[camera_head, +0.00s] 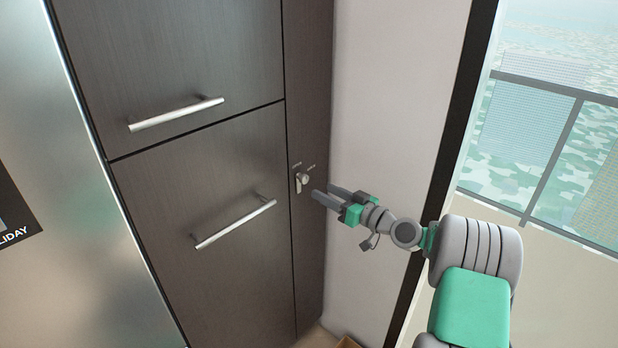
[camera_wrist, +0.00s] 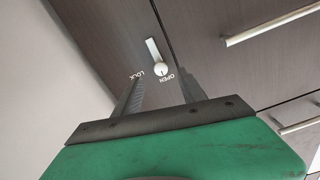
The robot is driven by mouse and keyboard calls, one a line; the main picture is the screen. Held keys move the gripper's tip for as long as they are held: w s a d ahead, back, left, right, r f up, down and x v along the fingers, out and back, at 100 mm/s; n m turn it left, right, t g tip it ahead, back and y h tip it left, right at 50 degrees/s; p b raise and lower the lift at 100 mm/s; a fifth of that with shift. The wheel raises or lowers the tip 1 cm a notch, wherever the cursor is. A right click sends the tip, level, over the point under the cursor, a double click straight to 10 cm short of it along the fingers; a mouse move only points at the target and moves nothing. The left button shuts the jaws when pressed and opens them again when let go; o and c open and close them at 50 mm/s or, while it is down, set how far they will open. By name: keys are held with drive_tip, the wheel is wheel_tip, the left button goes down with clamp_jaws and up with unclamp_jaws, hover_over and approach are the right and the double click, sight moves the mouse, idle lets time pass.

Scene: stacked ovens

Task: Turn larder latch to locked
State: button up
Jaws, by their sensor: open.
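The larder latch (camera_head: 303,179) is a small metal turn-knob with a short lever on the narrow dark panel at the right end of the cabinets. In the wrist view the latch (camera_wrist: 157,58) shows a round knob with a pale lever, and printed LOCK and OPEN labels beside the knob. The knob end lies nearer the OPEN label. My gripper (camera_head: 322,194) is open and empty, just right of the latch in the head view. In the wrist view my gripper's fingers (camera_wrist: 161,90) point toward the latch, one on either side below it. Contact with the latch cannot be told.
Dark wood cabinet doors with bar handles (camera_head: 176,113) and (camera_head: 235,223) stand left of the latch. A steel appliance front (camera_head: 70,200) is at far left. A pale wall (camera_head: 385,110) and a dark-framed window (camera_head: 545,110) are at right.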

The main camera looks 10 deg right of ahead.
sight(306, 180)
drive_tip(key=p+x, duration=0.1)
drive_tip(key=x, duration=0.3)
drive_tip(key=p+x, duration=0.1)
drive_tip(key=x, duration=0.2)
drive_tip(key=shift+w+a+r, duration=0.2)
drive_tip(key=shift+w, duration=0.1)
clamp_jaws()
